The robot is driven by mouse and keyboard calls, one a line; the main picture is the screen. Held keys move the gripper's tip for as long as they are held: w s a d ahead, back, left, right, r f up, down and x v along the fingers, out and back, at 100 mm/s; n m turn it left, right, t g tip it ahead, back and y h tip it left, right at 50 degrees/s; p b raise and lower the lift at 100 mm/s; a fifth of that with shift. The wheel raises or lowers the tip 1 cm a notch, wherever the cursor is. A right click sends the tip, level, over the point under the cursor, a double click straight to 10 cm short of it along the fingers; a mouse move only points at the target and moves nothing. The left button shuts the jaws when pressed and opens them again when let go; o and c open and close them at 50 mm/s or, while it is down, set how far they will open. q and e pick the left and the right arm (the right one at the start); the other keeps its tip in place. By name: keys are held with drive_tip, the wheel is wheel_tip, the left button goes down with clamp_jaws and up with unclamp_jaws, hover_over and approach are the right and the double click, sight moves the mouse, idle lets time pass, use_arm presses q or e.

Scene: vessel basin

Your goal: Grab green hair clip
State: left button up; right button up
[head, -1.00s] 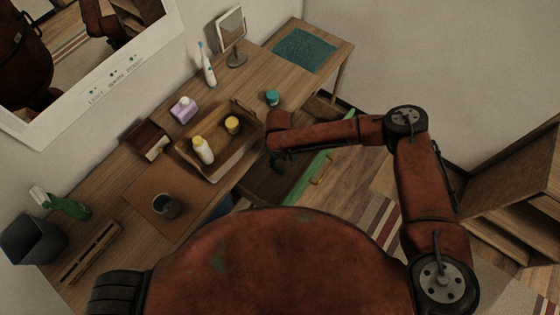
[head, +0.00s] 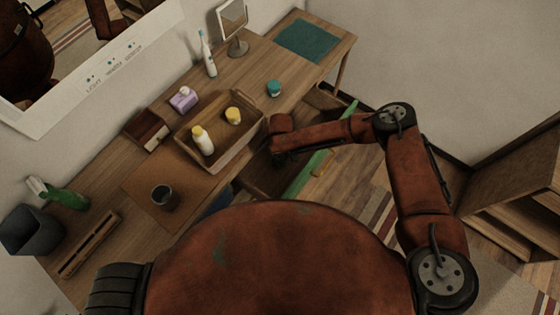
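I cannot make out a green hair clip in the head view. An open drawer (head: 258,179) with a green front (head: 309,173) sticks out from the desk, and its inside is dark and partly covered by my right arm. My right gripper (head: 279,158) points down at the drawer opening, just right of the wooden tray. Its fingers are dark and small, so I cannot tell whether they are open or hold anything. My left gripper is not in view.
The wooden desk (head: 115,172) holds a wooden tray (head: 222,166) with two yellow-topped containers, a teal jar (head: 274,88), a dark cup (head: 163,196), a green spray bottle (head: 66,198) and a mirror (head: 232,20). A shelf unit (head: 515,195) stands at right.

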drive_tip(key=c, duration=0.7)
drive_tip(key=shift+r, duration=0.1)
